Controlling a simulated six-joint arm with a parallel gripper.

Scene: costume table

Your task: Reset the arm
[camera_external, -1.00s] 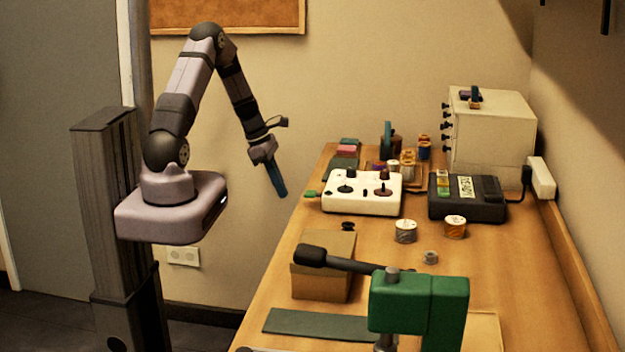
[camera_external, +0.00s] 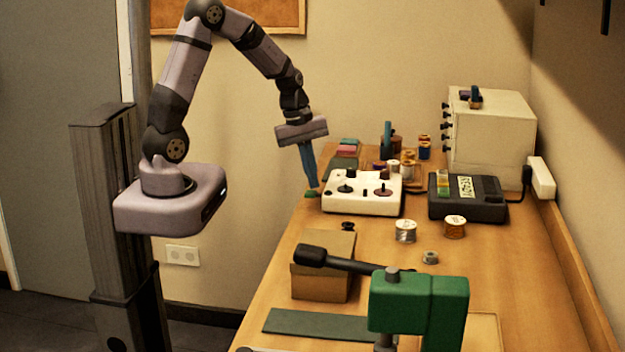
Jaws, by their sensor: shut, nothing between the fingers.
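My gripper (camera_external: 314,186) points down at the left edge of the table (camera_external: 400,280), beside the left end of the white control box. Its blue fingers are shut with nothing between them.
The white control box (camera_external: 350,200) with knobs is close right of my gripper. A black device (camera_external: 467,205), spools (camera_external: 405,231), a cardboard box (camera_external: 322,288) and a green press (camera_external: 418,303) stand on the table. A drawer cabinet (camera_external: 490,140) stands at the back right.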

